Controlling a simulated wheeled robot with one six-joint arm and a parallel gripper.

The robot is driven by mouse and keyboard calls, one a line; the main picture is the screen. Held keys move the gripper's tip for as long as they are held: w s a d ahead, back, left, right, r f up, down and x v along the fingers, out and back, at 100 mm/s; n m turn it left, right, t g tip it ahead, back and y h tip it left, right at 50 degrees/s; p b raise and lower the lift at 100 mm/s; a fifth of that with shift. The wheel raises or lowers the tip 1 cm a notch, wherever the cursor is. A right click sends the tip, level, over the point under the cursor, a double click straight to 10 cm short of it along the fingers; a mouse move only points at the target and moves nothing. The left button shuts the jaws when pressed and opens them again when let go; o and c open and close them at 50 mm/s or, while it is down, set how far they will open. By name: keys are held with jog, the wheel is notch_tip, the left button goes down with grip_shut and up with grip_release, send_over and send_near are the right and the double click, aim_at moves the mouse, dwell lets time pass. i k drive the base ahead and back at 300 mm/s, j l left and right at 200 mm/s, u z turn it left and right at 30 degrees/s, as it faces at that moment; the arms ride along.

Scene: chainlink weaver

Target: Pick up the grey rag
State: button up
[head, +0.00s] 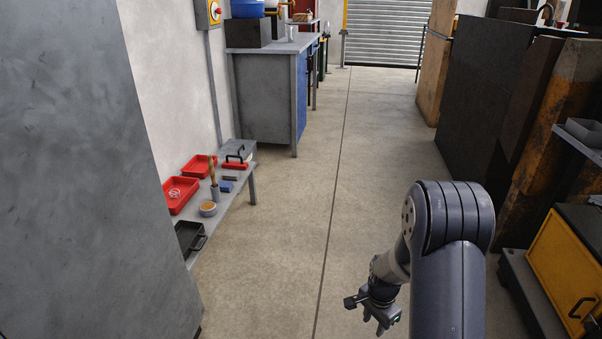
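I cannot make out a grey rag anywhere in the head view. My gripper (376,320) hangs at the end of my arm in the lower middle, over the bare concrete floor. It points down and is small and dark, so I cannot tell how far its fingers are apart. No object shows in it. It is apart from the low grey bench (238,200) at the left, which bears several small things.
On the bench are red trays (171,208), a small bowl (208,210) and a black tray (187,237). A grey cabinet (85,170) stands at left, a blue-fronted workbench (266,100) beyond. Dark slabs (487,105) and a yellow cabinet (565,265) line the right. The middle aisle is clear.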

aim_at(231, 175)
jog(key=i+l, duration=0.1)
jog(key=i, duration=1.55)
jog(key=i+j+u, duration=0.2)
jog(key=i+u, duration=0.7)
jog(key=i, duration=0.2)
jog(key=i+l+u, duration=0.25)
jog(key=i+u, duration=0.45)
jog(key=i, duration=0.3)
